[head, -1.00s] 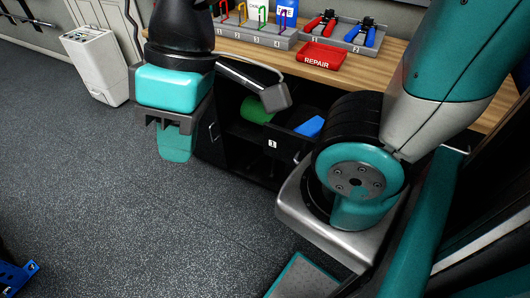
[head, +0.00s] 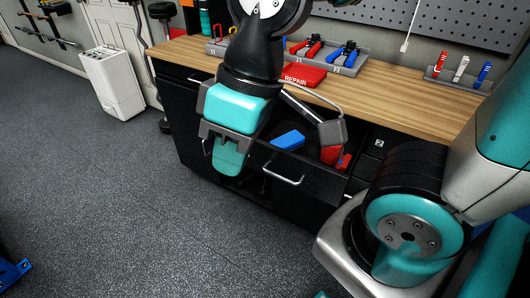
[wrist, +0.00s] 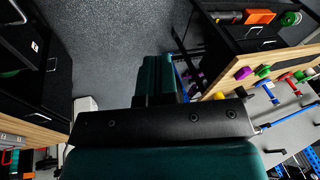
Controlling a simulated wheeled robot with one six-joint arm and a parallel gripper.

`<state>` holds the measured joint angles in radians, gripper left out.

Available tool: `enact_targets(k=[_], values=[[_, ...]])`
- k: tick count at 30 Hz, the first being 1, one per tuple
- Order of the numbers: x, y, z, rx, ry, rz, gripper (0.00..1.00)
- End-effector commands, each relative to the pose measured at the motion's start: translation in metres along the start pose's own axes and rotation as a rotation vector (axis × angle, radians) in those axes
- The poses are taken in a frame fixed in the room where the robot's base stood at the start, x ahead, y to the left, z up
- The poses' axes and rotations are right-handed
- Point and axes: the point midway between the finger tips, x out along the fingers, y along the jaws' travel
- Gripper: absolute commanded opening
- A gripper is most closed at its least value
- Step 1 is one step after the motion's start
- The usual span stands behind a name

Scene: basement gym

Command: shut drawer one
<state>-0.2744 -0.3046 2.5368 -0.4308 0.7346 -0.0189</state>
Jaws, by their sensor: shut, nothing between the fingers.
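An open drawer (head: 318,183) sticks out from the black cabinet under the workbench, with a silver bar handle on its front. It holds a blue block (head: 288,139) and a red object. No number is readable on its front now, though a front marked 1 showed beside the blue block earlier. My gripper (head: 229,160) has teal fingers pressed together, empty, pointing down. In the head view it is left of the handle and overlaps the drawer's left end; I cannot tell whether it touches. The shut fingers also show in the wrist view (wrist: 157,75).
A front marked 2 (head: 378,143) is to the right. The wooden workbench (head: 390,93) carries a red REPAIR tray (head: 304,76) and tool holders.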

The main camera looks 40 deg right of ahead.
Motion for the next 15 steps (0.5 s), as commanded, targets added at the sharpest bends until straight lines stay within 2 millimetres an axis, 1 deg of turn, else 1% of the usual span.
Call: enact_targets(k=[1,2,5,6,9,15], values=[[0.021,0.013,-0.001,-0.001,0.007,0.03,0.0],[0.029,0.021,-0.003,-0.002,0.013,0.054,0.0],[0.057,0.054,-0.013,0.001,0.037,0.153,0.0],[0.068,0.068,-0.017,0.003,0.048,0.198,0.0],[0.089,0.102,-0.028,0.016,0.076,0.309,0.0],[0.122,0.16,-0.042,0.065,0.127,0.511,0.0]])
